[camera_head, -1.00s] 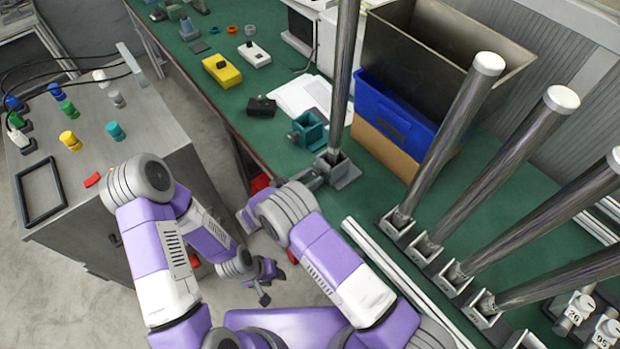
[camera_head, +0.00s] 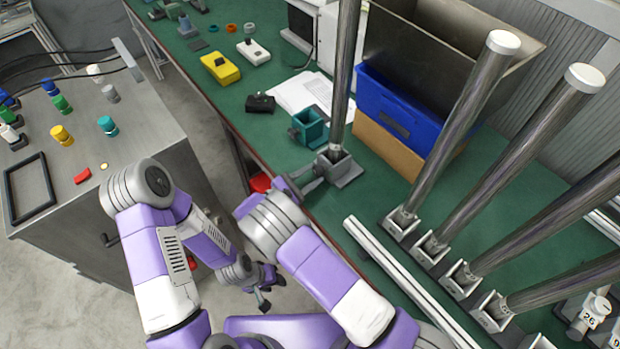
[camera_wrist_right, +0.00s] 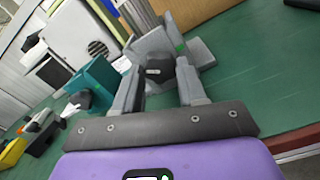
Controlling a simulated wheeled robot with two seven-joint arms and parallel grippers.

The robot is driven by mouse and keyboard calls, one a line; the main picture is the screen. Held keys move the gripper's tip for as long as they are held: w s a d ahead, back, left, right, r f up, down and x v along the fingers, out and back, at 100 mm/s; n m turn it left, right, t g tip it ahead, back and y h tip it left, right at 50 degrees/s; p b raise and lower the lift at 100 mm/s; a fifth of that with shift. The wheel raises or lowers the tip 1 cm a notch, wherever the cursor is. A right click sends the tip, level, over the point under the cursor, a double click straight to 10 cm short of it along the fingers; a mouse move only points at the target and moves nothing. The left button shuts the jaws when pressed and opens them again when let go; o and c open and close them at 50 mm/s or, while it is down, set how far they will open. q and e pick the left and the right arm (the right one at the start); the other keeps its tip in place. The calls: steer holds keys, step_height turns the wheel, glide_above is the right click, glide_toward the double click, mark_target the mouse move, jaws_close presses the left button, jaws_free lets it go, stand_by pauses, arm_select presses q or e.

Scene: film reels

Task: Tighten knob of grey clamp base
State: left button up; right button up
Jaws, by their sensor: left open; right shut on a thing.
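The grey clamp base (camera_head: 347,172) stands on the green table near its front edge, with a tall metal pole (camera_head: 345,75) upright in it. In the right wrist view the grey clamp base (camera_wrist_right: 200,52) is just ahead of my right gripper (camera_wrist_right: 160,82). Its dark knob (camera_wrist_right: 160,70) sits between the two fingers, which are shut on it. In the head view my right gripper (camera_head: 308,178) reaches the base from the lower left, and the knob is hidden there. My left gripper (camera_head: 266,284) is open and empty, low beside the table, away from the base.
A teal clamp base (camera_head: 309,128) stands close behind the grey one. A blue bin (camera_head: 395,110) and a large metal bin (camera_head: 450,45) are to the right. Several poles in bases stand in a row at right, behind a white rail (camera_head: 410,285). A control cabinet (camera_head: 130,150) is at left.

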arm_select(q)
steer(key=shift+f, duration=0.2)
arm_select(e)
steer(key=shift+r+m, duration=0.15)
steer(key=shift+m, duration=0.25)
steer(key=o, duration=1.1)
steer(key=shift+d, duration=0.1)
steer(key=shift+c, duration=0.2)
